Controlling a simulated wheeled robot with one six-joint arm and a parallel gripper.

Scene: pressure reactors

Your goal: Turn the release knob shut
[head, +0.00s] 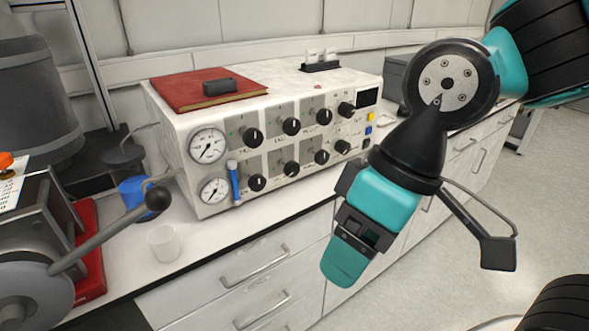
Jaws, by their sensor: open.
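A white control box (296,82) stands on the bench, its front panel facing me. The panel carries several black knobs in two rows, among them an upper-left knob (252,137) and a lower-left knob (257,182). Labels are too small to read, so I cannot tell which is the release knob or how it is set. Two round gauges, an upper one (207,146) and a lower one (214,191), sit at the panel's left. My gripper (360,236) is open, in front of the bench drawers, pointing down, apart from the panel. It looks empty.
A red book (205,91) with a small black item lies on the box. A blue pen-like item (234,182) is at the panel. A white cup (163,243) and a lever with a black ball (157,197) stand left.

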